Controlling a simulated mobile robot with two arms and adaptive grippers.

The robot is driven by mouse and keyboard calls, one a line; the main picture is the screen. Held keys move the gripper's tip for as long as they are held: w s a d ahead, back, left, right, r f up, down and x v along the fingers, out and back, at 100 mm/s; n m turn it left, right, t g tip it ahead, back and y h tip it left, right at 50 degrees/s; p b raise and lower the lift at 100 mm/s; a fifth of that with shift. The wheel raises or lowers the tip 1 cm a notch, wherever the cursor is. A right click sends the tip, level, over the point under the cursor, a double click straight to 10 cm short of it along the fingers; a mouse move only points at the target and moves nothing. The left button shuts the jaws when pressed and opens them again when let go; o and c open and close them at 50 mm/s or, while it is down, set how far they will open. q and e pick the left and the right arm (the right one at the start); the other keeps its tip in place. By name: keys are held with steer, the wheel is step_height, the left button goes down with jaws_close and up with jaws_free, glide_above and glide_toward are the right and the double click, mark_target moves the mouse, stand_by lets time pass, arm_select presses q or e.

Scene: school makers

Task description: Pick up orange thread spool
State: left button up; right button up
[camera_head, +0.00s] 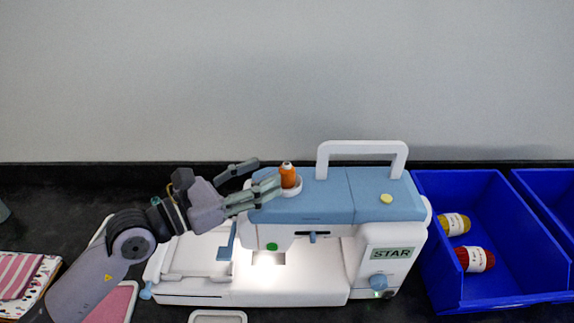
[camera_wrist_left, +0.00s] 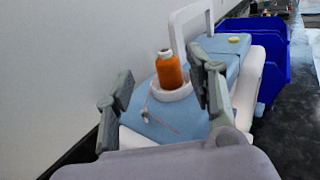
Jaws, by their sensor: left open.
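The orange thread spool (camera_head: 288,175) stands upright on a white round holder on top of the blue and white sewing machine (camera_head: 325,206). My left gripper (camera_head: 262,176) comes in from the left, at the machine's top left end, close beside the spool. In the left wrist view the orange spool (camera_wrist_left: 170,71) stands beyond the fingertips, between the two open fingers (camera_wrist_left: 160,82) and nearer the right one. I cannot tell whether a finger touches it. The left gripper is open and empty. My right gripper is not in view.
The machine's white carrying handle (camera_head: 361,147) rises right of the spool. A blue bin (camera_head: 520,265) with yellow and red yarn stands at the right. Folded fabric (camera_head: 22,278) lies at the left. A grey wall (camera_head: 290,70) closes the back.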

mark_target(283, 168)
arm_select(q)
steer(key=shift+w+d, duration=0.25)
steer(key=shift+d, duration=0.25)
steer(key=p+x, duration=0.1)
steer(key=x, duration=0.1)
steer(key=p+x, duration=0.2)
steer(key=shift+s+d+r, duration=0.1)
steer(key=shift+d+r, duration=0.1)
steer(key=shift+d, duration=0.2)
steer(key=shift+w+d+f, duration=0.15)
steer(key=shift+w+d, duration=0.05)
steer(key=shift+d, duration=0.1)
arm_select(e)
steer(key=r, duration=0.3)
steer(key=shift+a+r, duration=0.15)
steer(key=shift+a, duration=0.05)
arm_select(q)
steer(key=shift+a, duration=0.1)
steer(key=shift+c, duration=0.7)
steer(key=c, duration=1)
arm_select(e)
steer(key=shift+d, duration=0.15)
